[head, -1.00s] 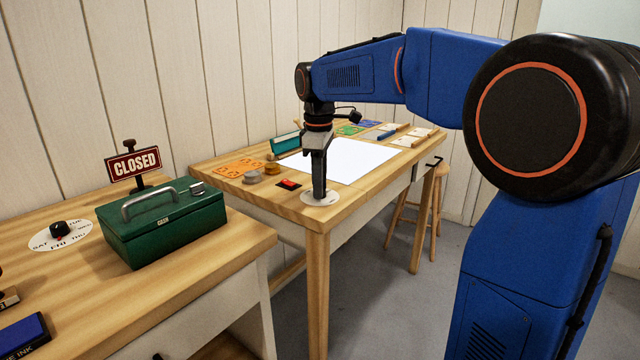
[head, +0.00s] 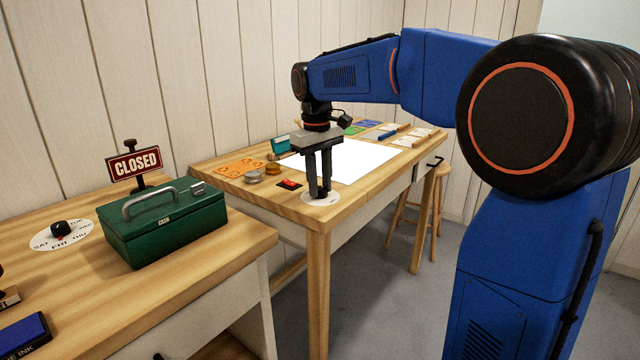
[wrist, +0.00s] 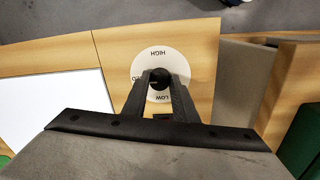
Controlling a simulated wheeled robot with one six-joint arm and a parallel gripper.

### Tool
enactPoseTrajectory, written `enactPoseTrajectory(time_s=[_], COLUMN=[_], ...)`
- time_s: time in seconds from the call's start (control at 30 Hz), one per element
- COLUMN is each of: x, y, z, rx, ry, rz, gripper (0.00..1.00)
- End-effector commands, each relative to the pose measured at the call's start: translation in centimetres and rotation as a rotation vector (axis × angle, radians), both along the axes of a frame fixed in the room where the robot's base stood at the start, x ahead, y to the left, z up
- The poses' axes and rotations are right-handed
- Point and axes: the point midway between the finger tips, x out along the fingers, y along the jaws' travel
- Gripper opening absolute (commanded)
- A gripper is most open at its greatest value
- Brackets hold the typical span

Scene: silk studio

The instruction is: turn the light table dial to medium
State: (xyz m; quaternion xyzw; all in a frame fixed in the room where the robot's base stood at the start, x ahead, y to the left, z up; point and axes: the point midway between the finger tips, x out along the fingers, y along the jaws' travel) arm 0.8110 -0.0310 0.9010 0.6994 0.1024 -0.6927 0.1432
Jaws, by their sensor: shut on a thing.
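The light table dial is a black knob (wrist: 158,78) on a round white plate (wrist: 179,62) at the table's near corner. In the wrist view the plate shows HIGH at the top and LOW at the bottom, with a partly covered label at the left. My gripper (head: 320,192) points straight down over the plate, its fingers on either side of the knob and shut on it. The fingers hide the knob in the head view and its pointer cannot be made out. The white light panel (head: 350,160) lies beyond the dial.
A red and black switch (head: 289,184) and small round tins (head: 253,177) are left of the dial. A green cash box (head: 165,225) and a CLOSED sign (head: 134,164) stand on the nearer table. A stool (head: 437,210) stands behind the light table.

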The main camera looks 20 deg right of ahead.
Motion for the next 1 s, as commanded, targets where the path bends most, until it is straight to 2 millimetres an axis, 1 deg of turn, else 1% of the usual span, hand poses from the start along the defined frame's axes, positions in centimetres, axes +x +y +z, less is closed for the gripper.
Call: enactPoseTrajectory(time_s=[0.47,0.5,0.57,0.6,0.87,1.0], x=[0.09,0.09,0.08,0.07,0.04,0.07], y=[-0.01,-0.01,-0.02,-0.01,0.0,0.04], z=[0.13,0.13,0.12,0.1,0.08,0.79], rx=[0.0,-0.001,0.0,0.0,0.001,0.0], ry=[-0.004,-0.004,-0.004,-0.003,-0.002,-0.003], rz=[-0.015,-0.015,-0.015,-0.015,-0.015,-0.015], gripper=[0.03,0.28,0.42,0.44,0.44,0.44])
